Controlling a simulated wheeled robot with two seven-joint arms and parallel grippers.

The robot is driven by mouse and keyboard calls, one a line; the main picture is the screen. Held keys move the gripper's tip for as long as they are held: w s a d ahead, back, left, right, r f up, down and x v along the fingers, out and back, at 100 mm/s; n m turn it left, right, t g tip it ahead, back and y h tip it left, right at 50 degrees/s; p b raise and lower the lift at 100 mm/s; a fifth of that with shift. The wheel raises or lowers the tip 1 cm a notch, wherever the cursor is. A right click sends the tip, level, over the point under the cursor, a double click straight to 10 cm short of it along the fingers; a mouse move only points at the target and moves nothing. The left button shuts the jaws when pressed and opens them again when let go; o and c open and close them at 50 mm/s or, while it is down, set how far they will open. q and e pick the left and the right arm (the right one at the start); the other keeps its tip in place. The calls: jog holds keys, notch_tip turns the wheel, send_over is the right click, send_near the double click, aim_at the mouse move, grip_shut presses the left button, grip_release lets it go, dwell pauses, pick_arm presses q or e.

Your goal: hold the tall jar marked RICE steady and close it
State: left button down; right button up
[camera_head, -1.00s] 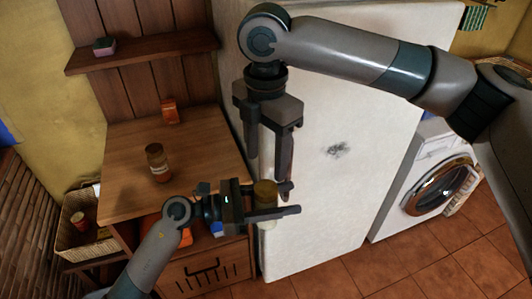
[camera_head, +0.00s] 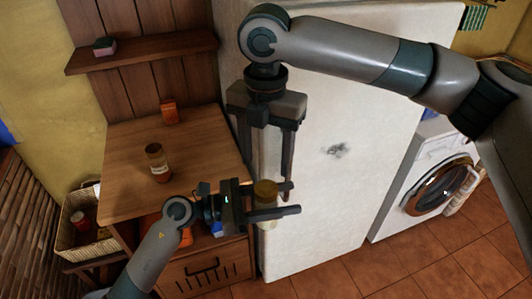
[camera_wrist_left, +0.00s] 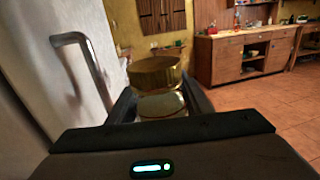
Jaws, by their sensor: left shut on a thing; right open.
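A tall pale jar (camera_head: 267,221) with a gold-brown lid (camera_head: 265,191) stands upright between the fingers of my left gripper (camera_head: 272,200), which is shut on it in front of the white fridge. In the left wrist view the gold lid (camera_wrist_left: 155,73) sits on top of the clear jar (camera_wrist_left: 160,105); I cannot tell how tightly. The RICE label is not legible. My right gripper (camera_head: 267,166) is open and empty, pointing down above the lid, with its fingers apart on either side. Its fingertips are near the lid's height, and I see no contact.
The white fridge (camera_head: 340,190) is close behind both grippers. A basket (camera_head: 90,248) sits at the lower left. A washing machine (camera_head: 437,185) is at the right.

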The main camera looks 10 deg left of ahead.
aim_at(266, 188)
jog(key=shift+f, duration=3.8)
jog(key=c, duration=1.1)
jog(key=shift+o, duration=0.2)
jog(key=m, duration=1.8)
jog(key=shift+m, duration=0.4)
jog(key=o, duration=1.2)
